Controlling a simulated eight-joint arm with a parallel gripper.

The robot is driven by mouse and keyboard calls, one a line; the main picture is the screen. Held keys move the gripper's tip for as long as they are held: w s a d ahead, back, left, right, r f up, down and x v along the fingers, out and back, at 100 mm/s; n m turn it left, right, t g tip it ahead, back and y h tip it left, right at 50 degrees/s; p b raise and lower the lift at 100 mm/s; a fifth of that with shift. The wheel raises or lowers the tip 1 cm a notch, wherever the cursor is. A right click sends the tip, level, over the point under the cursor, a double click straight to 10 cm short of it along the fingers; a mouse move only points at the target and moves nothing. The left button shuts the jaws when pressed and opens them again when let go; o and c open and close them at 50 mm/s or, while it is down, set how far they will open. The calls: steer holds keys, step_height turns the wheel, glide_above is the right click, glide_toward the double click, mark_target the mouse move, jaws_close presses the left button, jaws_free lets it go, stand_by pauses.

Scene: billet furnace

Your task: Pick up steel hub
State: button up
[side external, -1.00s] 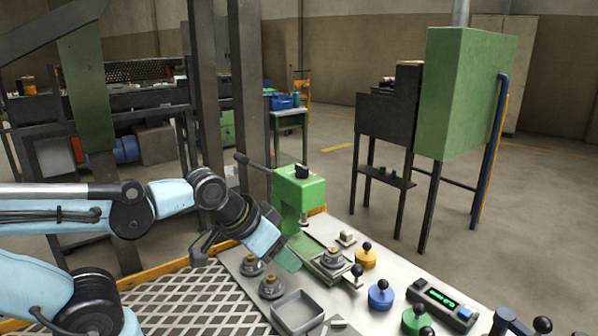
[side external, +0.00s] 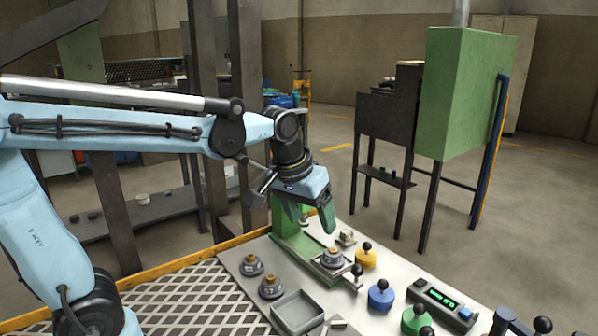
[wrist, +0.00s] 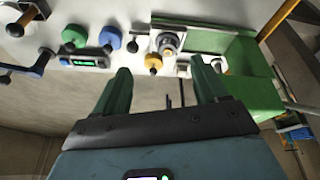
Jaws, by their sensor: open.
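A steel hub with a brass-coloured centre (side external: 333,256) sits on the slide of the green press (side external: 290,228). In the wrist view the hub (wrist: 168,42) lies beyond the fingertips. Two similar hubs stand on the light tabletop to the left, one farther back (side external: 252,265) and one nearer (side external: 271,287). My gripper (side external: 312,222) has green fingers spread apart, with nothing between them. In the wrist view my gripper (wrist: 160,78) is also open.
A grey tray (side external: 298,312) lies in front of the hubs. Yellow (side external: 366,257), blue (side external: 381,295) and green (side external: 416,320) knobbed pieces stand to the right, beside a box with a green display (side external: 443,302). A lattice surface (side external: 190,302) is at the left.

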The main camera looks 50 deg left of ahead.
mark_target(333, 250)
steer(key=w+a+f+n+g, duration=0.2)
steer(key=w+n+g, duration=0.1)
steer(key=w, duration=0.5)
steer(key=f, duration=0.3)
steer(key=w+f, duration=0.1)
steer(key=f, duration=0.7)
steer(key=shift+w+a+f, duration=0.15)
steer(key=shift+a+f, duration=0.05)
steer(key=shift+a, duration=0.2)
steer(key=shift+c, duration=0.3)
jaws_close()
